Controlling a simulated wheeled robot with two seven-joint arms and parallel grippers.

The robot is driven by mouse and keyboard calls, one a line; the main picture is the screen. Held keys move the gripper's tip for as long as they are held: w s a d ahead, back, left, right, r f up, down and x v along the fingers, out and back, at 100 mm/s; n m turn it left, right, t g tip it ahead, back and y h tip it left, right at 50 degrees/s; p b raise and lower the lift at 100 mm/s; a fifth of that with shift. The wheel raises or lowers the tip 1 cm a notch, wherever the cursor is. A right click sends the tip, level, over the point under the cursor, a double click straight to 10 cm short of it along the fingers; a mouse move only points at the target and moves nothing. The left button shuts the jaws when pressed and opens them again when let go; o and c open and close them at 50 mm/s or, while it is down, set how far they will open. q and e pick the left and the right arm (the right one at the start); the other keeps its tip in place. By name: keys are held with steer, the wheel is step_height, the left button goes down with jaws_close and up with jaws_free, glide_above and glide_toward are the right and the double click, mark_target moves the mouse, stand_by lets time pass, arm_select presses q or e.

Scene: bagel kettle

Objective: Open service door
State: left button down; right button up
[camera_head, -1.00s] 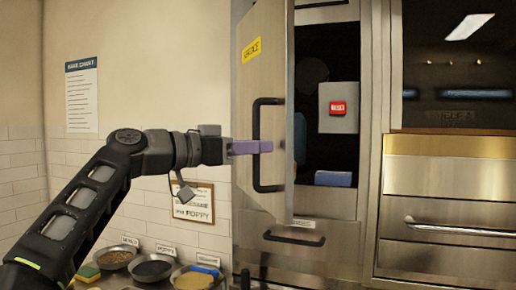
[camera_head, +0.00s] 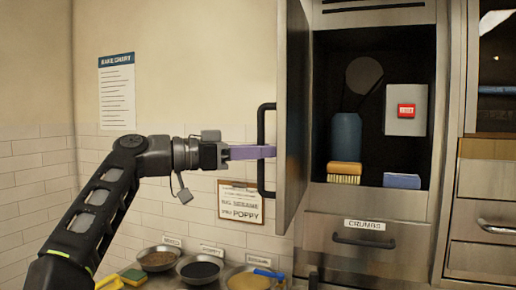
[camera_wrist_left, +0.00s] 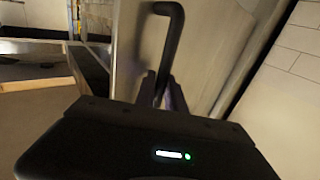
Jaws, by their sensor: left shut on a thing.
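The service door (camera_head: 293,110) is a steel panel swung wide open on the left of its dark compartment (camera_head: 338,60), seen nearly edge-on. Its black bar handle (camera_head: 263,125) faces left. My left gripper (camera_head: 268,152) has purple fingers shut on the handle. In the left wrist view the fingers (camera_wrist_left: 163,90) close around the handle's bar (camera_wrist_left: 173,45), against the door panel (camera_wrist_left: 205,50). My right gripper shows in neither view.
Inside the compartment are a blue-grey cylinder (camera_head: 346,137), a brush (camera_head: 344,172), a blue block (camera_head: 402,181) and a grey box with a red switch (camera_head: 407,110). A crumbs drawer (camera_head: 350,238) is below. Bowls (camera_head: 200,270) stand at the lower left, under a clipboard (camera_head: 240,203).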

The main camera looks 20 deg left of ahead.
arm_select(q)
steer(key=shift+r, duration=0.15)
steer(key=c, duration=1.4)
jaws_free()
steer(key=shift+w, duration=0.1)
steer(key=b+v, duration=0.1)
steer(key=v, duration=0.6)
steer(key=shift+s+a, duration=0.25)
steer(key=shift+s, duration=0.05)
